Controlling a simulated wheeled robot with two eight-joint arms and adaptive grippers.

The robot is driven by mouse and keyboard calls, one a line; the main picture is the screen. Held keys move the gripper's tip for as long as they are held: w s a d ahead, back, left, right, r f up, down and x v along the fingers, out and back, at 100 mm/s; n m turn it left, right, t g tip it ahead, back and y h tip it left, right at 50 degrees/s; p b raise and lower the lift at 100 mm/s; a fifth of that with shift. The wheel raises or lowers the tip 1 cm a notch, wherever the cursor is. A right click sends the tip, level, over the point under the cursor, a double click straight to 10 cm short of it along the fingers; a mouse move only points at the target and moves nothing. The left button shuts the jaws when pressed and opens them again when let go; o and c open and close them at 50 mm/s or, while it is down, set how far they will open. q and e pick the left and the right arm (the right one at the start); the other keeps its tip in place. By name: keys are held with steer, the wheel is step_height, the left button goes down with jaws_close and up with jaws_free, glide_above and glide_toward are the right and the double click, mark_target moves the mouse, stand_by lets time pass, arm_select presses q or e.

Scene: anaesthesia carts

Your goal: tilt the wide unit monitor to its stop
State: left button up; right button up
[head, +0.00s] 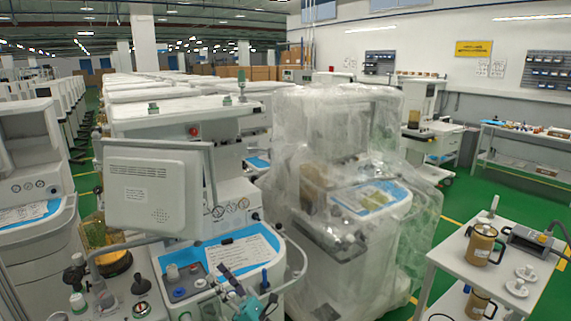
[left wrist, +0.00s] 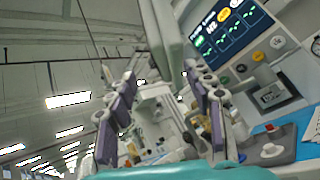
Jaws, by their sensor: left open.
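The wide unit monitor (head: 150,188) is a pale grey flat box in the head view, its back or casing towards me, with a label and vent holes. A grey bar (head: 210,175) runs along its top and down its right side. It hangs above the unit's blue-edged desk (head: 205,252). My left gripper (head: 246,282) is low in front of that desk, below and right of the monitor, apart from it. In the left wrist view its two purple-grey fingers (left wrist: 163,108) are spread with nothing held between them. My right gripper is not in view.
A plastic-wrapped unit (head: 340,190) stands close on the right. A glass canister (head: 105,245) stands left of the desk. A white trolley (head: 500,255) with brown jugs is at the right. The left wrist view shows a lit screen (left wrist: 232,38) at upper right.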

arm_select(q)
steer(key=w+d+r+m+t+h, duration=0.25)
steer(key=r+m+t+h, duration=0.35)
steer(key=m+h, duration=0.5)
steer(key=w+d+r+m+t+h, duration=0.2)
steer(key=w+r+m+t+h, duration=0.25)
steer(key=r+m+h, duration=0.55)
steer(key=s+a+f+m+g, duration=0.1)
steer(key=s+f+m+g, duration=0.4)
steer(key=s, duration=0.6)
steer(key=s+a+f+m+g+h, duration=0.1)
steer(key=s+a+f+m+g, duration=0.1)
steer(key=s+f+m+g, duration=0.4)
steer(key=s+a+f+m+g+h, duration=0.1)
steer(key=s+f+m+g, duration=0.5)
steer(key=s, duration=1.1)
step_height(320, 180, down, 7)
steer(key=a+m, duration=0.1)
steer(key=m, duration=0.3)
steer(key=shift+s+a+f+m, duration=0.15)
steer(key=shift+s+m, duration=0.1)
steer(key=shift+m, duration=0.05)
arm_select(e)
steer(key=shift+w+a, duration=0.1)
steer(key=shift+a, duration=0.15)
